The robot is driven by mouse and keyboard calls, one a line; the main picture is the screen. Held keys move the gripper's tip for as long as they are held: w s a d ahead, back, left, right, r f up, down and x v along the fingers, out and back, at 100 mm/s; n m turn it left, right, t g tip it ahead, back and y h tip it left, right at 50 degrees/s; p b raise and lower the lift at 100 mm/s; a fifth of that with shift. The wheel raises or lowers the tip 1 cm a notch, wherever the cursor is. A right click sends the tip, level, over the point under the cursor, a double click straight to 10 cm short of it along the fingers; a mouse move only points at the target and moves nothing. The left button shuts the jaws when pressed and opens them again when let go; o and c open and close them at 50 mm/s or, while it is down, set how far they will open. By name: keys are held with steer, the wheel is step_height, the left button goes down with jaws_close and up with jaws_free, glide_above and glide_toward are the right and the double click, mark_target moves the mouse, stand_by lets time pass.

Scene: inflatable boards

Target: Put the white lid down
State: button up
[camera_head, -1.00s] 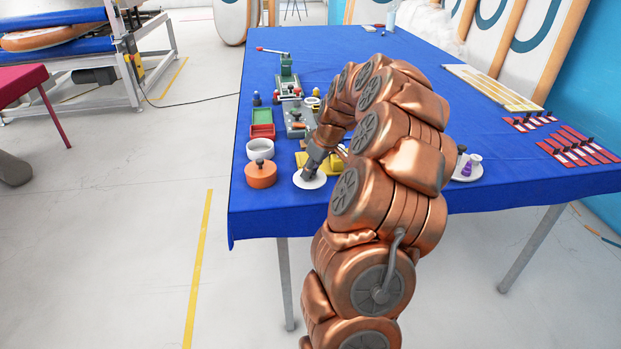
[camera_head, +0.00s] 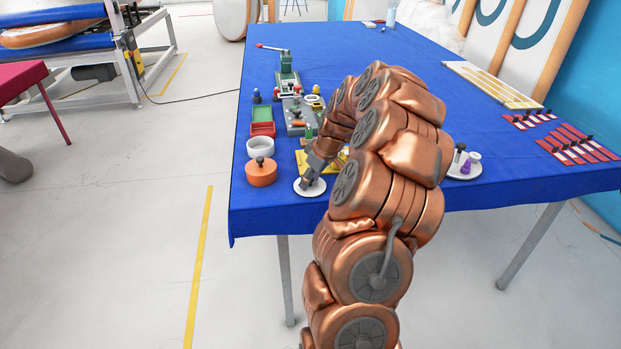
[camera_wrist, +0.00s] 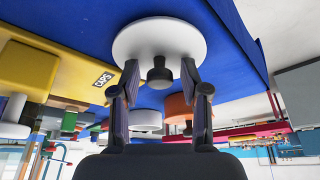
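The white lid (camera_head: 310,188) is a round disc that appears to lie flat on the blue table near its front edge, beside the orange pot. In the wrist view the white lid (camera_wrist: 160,38) shows its dark knob (camera_wrist: 160,74). My gripper (camera_wrist: 160,82) has one finger on each side of the knob, with a visible gap on both sides, so it is open around it. In the head view my gripper (camera_head: 308,183) is over the lid, and its fingertips are too small to make out.
The orange pot with its dark knob (camera_head: 261,172) and a white bowl (camera_head: 260,147) stand close on the left. A red and green tray (camera_head: 262,129) is farther back. The table's front edge (camera_head: 270,225) is near.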

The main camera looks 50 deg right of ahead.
stand_by(0.3)
steer(key=shift+r+p, duration=0.25)
steer(key=shift+p, duration=0.05)
steer(key=shift+s+r+b, duration=0.2)
steer(key=shift+r+b, duration=0.05)
steer(key=shift+b, duration=0.15)
steer(key=b+v, duration=0.3)
steer(key=v, duration=0.8)
steer(key=s+a+n+g+y, duration=0.1)
steer(key=s+a+g, duration=0.15)
steer(key=a, duration=1.15)
steer(key=s+a+g, duration=0.1)
steer(key=s+a, duration=0.2)
steer(key=a, duration=1.2)
steer(key=s+a+f+m+g, duration=0.1)
steer(key=s+a+f, duration=0.1)
steer(key=s, duration=0.4)
steer(key=s+a+f+g+h, duration=0.1)
steer(key=s+a+f, duration=0.1)
steer(key=s+a, duration=0.2)
steer(key=s+a+f+m+g, duration=0.1)
steer(key=s+a+f, duration=0.1)
steer(key=s, duration=0.8)
steer(key=shift+a+f+m+h, duration=0.3)
steer(key=shift+a+f, duration=0.1)
steer(key=shift+a, duration=0.1)
